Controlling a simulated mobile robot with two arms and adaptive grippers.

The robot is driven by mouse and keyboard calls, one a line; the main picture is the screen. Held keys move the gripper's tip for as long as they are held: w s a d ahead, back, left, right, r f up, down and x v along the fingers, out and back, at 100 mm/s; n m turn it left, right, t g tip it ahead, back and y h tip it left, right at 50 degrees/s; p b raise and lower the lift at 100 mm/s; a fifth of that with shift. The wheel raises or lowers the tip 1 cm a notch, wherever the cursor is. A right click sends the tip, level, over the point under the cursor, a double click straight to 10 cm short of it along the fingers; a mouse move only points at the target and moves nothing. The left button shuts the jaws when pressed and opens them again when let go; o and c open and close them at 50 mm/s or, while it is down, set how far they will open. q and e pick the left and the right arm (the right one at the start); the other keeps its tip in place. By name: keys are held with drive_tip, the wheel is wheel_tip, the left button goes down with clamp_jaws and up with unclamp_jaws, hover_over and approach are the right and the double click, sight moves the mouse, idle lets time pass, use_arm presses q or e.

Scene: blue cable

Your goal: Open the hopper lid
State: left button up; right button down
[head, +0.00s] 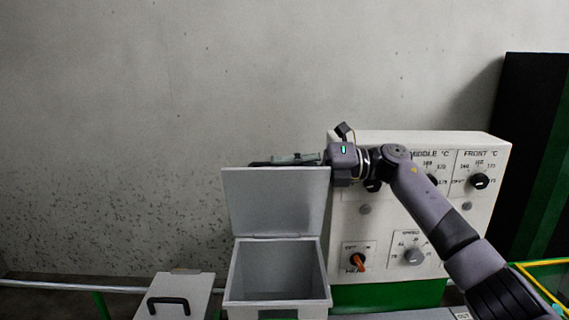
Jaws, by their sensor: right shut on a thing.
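The hopper is a grey open-topped box (275,306) at the lower middle of the head view. Its lid (277,203) stands nearly upright, raised at the back edge of the box, so the inside shows. My right gripper (290,160) lies along the lid's top edge, reaching in from the right. It is shut on the lid or its handle; the held part is mostly hidden behind the edge. My left gripper is not in the view.
A white control panel (405,225) with several knobs stands just right of the lid, behind my right arm. A grey box with a black handle (168,304) is at the lower left. A dark cabinet (515,150) stands at the right. The wall behind is bare.

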drive_tip(key=shift+w+m, duration=0.3)
drive_tip(key=shift+w, duration=0.05)
drive_tip(key=c, duration=1.7)
unclamp_jaws()
drive_tip(key=shift+s+f, duration=0.1)
drive_tip(key=shift+s, duration=0.05)
drive_tip(key=shift+w+d, duration=0.1)
drive_tip(key=shift+w, duration=0.2)
drive_tip(key=d, duration=1.2)
drive_tip(key=shift+f, duration=0.1)
